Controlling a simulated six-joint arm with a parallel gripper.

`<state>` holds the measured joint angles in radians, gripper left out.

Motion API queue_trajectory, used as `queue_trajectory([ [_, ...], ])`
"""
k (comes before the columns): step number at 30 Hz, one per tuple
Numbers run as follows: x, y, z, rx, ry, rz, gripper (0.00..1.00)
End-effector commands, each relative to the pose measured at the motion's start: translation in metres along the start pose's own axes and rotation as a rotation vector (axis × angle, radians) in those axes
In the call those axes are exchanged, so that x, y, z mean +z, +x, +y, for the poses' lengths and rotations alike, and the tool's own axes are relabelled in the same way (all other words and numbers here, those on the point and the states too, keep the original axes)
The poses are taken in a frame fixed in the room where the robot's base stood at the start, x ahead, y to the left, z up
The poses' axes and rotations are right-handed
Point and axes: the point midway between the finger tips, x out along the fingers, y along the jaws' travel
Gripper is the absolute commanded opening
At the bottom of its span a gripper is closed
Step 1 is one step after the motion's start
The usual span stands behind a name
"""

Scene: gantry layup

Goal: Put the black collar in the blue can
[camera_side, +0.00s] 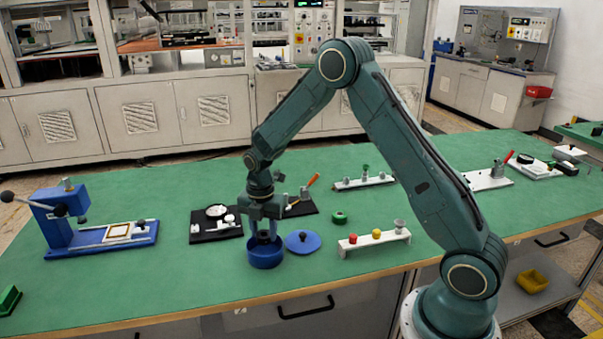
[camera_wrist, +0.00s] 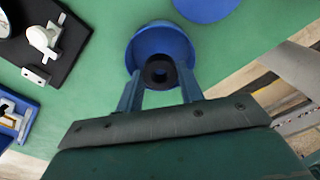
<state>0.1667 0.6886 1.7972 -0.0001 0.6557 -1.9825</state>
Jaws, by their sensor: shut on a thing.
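The blue can (camera_side: 264,255) stands open on the green table in the side view, and its round inside also shows in the wrist view (camera_wrist: 146,42). My gripper (camera_side: 262,236) points down into the mouth of the can. In the wrist view my gripper (camera_wrist: 161,78) is shut on the black collar (camera_wrist: 160,63), a dark ring with a hole in its middle. The collar is over or inside the can; how far it sits above the can's floor cannot be told. In the side view the collar is hidden by the gripper and the can wall.
A blue lid with a dark knob (camera_side: 303,243) lies just right of the can. A black tray (camera_side: 216,224) is behind it to the left, and a white rack (camera_side: 374,242) is to the right. A blue press (camera_side: 85,222) stands at the left. The table front near the can is clear.

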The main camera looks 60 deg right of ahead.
Motion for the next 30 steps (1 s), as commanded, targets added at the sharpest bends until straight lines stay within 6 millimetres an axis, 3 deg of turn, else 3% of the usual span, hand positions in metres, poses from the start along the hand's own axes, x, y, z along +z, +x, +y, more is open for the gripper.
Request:
queue_trajectory([
  [11,0.0,0.011,0.0,0.0,0.0,0.0,0.08],
  [22,0.0,0.048,0.0,-0.001,0.0,0.0,0.08],
  [30,0.0,0.05,0.0,0.001,0.0,0.0,0.08],
])
